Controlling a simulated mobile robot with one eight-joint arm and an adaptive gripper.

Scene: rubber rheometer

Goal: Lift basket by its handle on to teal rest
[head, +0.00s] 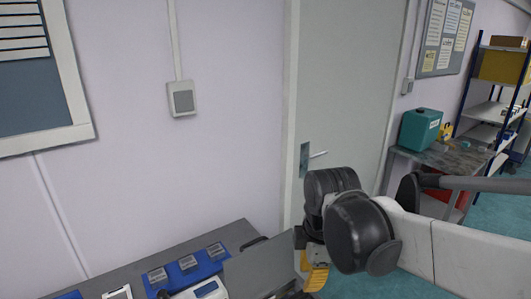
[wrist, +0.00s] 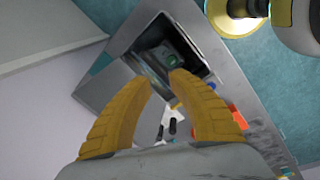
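I cannot make out a basket, its handle or a teal rest for certain in either view. My gripper (wrist: 160,82) shows in the wrist view with two yellow fingers apart and nothing between them. In the head view only part of its yellow finger (head: 316,274) shows below my dark wrist. Beyond the fingertips in the wrist view is a dark recessed box (wrist: 158,45) with a small greenish thing inside, at the grey bench. It is apart from the fingers.
A grey bench (head: 222,238) runs along the wall at bottom left, with a blue mat (head: 215,265) bearing several small grey blocks. A teal container (head: 420,130) stands on a far bench at right, near a shelf rack (head: 495,95). An orange thing (wrist: 236,120) lies on the bench.

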